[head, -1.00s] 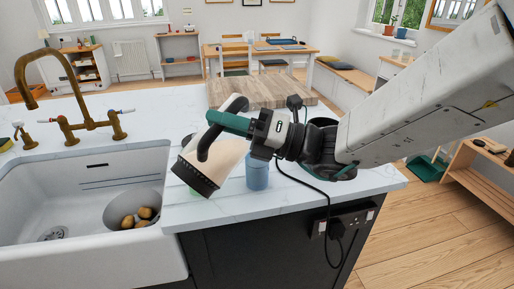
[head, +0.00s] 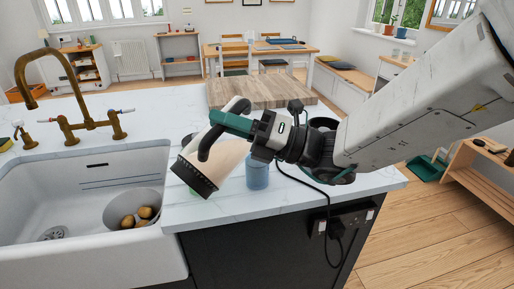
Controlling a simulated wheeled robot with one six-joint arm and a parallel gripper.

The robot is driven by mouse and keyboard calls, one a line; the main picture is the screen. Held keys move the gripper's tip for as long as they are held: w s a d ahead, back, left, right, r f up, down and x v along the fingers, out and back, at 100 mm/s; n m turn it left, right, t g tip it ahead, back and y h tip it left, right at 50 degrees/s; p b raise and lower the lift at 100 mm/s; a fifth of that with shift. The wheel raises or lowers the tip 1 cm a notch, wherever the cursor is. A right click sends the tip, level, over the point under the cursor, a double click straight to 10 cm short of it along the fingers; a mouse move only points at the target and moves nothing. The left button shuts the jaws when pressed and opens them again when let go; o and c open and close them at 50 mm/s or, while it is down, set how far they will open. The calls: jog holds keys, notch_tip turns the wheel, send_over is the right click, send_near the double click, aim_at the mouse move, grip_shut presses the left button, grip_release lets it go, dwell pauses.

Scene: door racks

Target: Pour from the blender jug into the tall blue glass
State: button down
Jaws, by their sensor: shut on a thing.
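The blender jug (head: 222,161) has a cream-coloured body, a dark band at its lower left end and a black handle (head: 206,143). It is strongly tilted above the worktop near the sink. My gripper (head: 232,124), with green fingers, is shut on the jug's handle. The tall blue glass (head: 257,174) stands upright on the worktop, just right of the jug. I cannot see any stream or the level in the glass.
A white sink (head: 95,200) with a brass tap (head: 85,110) and a bowl of potatoes (head: 135,215) lies left. A wooden board (head: 260,92) lies behind. A dark round rim shows behind my arm. A black cord (head: 327,200) hangs over the worktop's front edge to a socket.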

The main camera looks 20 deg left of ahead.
aim_at(214, 128)
jog(key=shift+w+d+r+m+t+y, duration=0.2)
jog(key=shift+w+m+y, duration=0.2)
jog(key=shift+m, duration=0.1)
jog(key=shift+w+d+r+m+t+y, duration=0.15)
jog(key=shift+w+r+m+t+y, duration=0.05)
jog(key=shift+w+m+y, duration=0.25)
dwell(2.5)
jog(key=s+n+h, duration=0.1)
jog(key=s+a+n+g+h, duration=0.1)
jog(key=n, duration=0.1)
jog(key=s+r+n+h, duration=0.1)
jog(key=shift+s+a, duration=0.1)
jog(key=shift+a, duration=0.2)
jog(key=shift+s+f+n, duration=0.1)
jog(key=shift+s+n, duration=0.05)
jog(key=shift+n, duration=0.3)
jog(key=shift+f, duration=0.15)
jog(key=shift+s+a+r+n+h, duration=0.2)
jog(key=shift+r+n+h, duration=0.2)
jog(key=shift+n+h, duration=0.15)
jog(key=s+a+f+n+t+h, duration=0.2)
jog(key=s+f+n+h, duration=0.1)
jog(key=s+n+h, duration=0.1)
jog(key=shift+s+f+n+t+h+b, duration=0.3)
jog(key=shift+n+t+h+b, duration=0.1)
jog(key=shift+n, duration=0.35)
